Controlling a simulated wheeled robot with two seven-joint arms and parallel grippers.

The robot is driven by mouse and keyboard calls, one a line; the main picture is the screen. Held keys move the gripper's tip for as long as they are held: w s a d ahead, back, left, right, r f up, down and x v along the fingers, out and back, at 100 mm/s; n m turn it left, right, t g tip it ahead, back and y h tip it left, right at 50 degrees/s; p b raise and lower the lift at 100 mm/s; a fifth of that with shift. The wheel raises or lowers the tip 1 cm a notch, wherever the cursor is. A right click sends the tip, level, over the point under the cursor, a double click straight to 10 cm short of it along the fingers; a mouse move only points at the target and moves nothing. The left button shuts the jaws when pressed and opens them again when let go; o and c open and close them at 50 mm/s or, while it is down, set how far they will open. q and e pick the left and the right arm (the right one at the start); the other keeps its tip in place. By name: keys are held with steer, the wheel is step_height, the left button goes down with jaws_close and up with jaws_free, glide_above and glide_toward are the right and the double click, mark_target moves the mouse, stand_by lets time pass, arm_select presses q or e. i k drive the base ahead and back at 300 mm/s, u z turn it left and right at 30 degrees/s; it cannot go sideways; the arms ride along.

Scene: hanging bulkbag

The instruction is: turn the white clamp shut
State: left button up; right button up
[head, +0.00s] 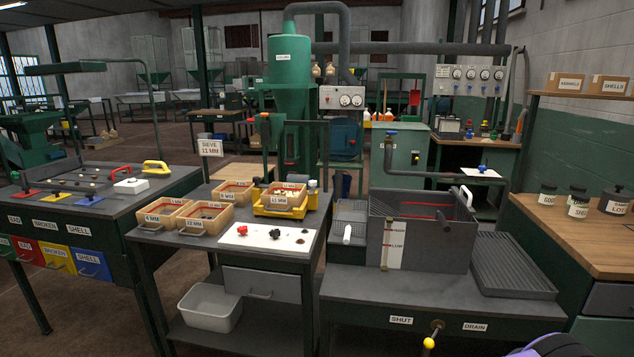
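A white looped handle (466,196) stands upright at the upper right end of the grey tank (450,245); it is the likeliest white clamp, though its mechanism is too small to make out. A short white cylinder (347,234) also shows at the tank's left, by a grey tray. I cannot tell whether the clamp is open or shut.
A yellow-knobbed valve (429,343) sticks out below the SHUT (401,320) and DRAIN labels. A ribbed grey tray (510,278) lies right of the tank. A wooden counter (560,232) with jars stands at right.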

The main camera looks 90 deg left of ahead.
mark_target(313, 184)
steer(key=u, duration=0.5)
steer(key=i, duration=0.9)
steer(key=u, duration=0.8)
